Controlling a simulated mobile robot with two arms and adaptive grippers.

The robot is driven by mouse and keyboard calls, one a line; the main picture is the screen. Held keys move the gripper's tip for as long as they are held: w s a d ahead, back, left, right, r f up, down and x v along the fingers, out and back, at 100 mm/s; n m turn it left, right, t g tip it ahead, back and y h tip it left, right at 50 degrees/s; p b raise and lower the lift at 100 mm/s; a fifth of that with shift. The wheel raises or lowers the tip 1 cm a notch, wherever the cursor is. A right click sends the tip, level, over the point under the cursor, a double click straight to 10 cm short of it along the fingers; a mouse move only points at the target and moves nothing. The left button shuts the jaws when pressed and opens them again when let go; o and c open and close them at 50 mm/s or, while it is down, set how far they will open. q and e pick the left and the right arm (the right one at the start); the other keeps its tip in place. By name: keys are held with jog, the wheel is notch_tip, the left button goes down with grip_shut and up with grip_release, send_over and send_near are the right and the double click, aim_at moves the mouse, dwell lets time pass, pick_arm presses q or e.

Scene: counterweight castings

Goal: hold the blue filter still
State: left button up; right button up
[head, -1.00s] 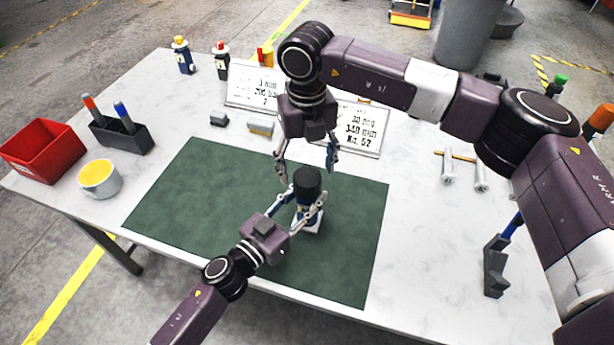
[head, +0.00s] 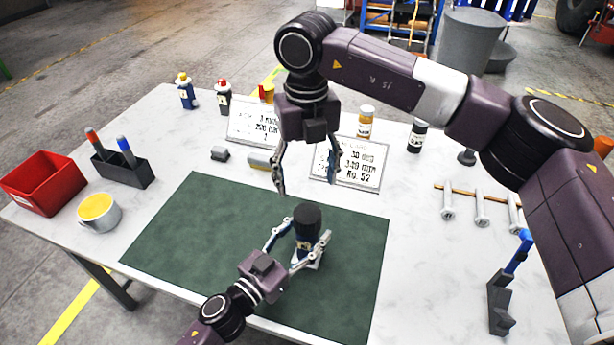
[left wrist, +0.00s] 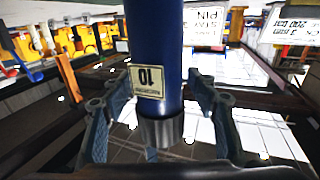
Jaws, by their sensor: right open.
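Left on the white table are a red bin (head: 42,183), a mug (head: 98,211) and a marker holder (head: 123,169). Behind the mat stand two signs (head: 255,122) and small bottles (head: 366,122). Bolts (head: 481,208) and a dark stand (head: 500,300) lie right. The mat's left part is clear.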

pick_arm(q)
jog(key=v, duration=1.2)
jog(key=shift+a, duration=0.15)
dwell(0.4)
